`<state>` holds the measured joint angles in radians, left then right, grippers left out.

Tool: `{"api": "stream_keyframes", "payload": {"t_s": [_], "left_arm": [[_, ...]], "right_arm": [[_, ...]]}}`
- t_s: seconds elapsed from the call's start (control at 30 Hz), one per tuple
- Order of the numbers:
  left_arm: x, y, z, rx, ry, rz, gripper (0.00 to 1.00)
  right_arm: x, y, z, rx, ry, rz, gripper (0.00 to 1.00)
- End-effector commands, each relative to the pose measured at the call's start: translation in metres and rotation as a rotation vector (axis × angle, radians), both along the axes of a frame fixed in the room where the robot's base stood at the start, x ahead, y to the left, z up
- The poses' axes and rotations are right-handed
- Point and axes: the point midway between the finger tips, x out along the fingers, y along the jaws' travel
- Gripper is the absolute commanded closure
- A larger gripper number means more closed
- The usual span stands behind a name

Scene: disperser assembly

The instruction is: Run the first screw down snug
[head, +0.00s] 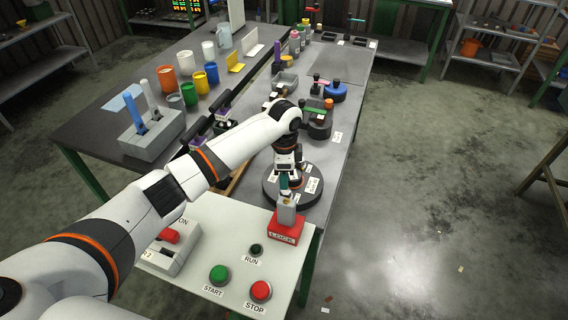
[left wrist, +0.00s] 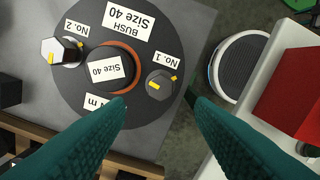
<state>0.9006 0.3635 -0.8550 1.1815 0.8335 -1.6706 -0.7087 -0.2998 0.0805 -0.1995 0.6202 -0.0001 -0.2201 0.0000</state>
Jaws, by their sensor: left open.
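My left gripper (head: 285,184) is over the round dark fixture (head: 270,198) at the near end of the bench. Its teal fingers are open and empty in the left wrist view (left wrist: 156,100). The No. 1 screw (left wrist: 163,84), a dark hex head with a yellow mark, is just beyond the gap between the fingertips, apart from them in the picture. The No. 2 screw (left wrist: 58,51), a lighter grey hex head, appears to stand higher at the left. A bush marked Size 40 (left wrist: 108,68) sits between the screws. My right gripper is not in view.
A red LOCK block (head: 287,229) stands beside the fixture on the white control panel (head: 200,240). The panel carries green START (head: 219,274) and red STOP (head: 260,290) buttons. Cups, bottles and small fixtures fill the bench behind.

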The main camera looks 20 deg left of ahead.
Motion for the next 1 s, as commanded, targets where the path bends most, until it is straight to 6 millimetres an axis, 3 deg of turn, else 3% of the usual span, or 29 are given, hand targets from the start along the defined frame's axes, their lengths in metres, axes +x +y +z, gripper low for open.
{"api": "stream_keyframes", "payload": {"t_s": [0.2,0.33,1.0], "left_arm": [[0.001,0.000,0.039,-0.001,-0.004,0.000,0.51],[0.000,0.000,0.051,-0.001,-0.001,0.000,0.51],[0.000,0.000,0.056,0.000,0.000,-0.001,0.51]], "right_arm": [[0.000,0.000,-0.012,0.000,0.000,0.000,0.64],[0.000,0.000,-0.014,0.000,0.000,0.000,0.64],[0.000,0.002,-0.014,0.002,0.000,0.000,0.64]]}}
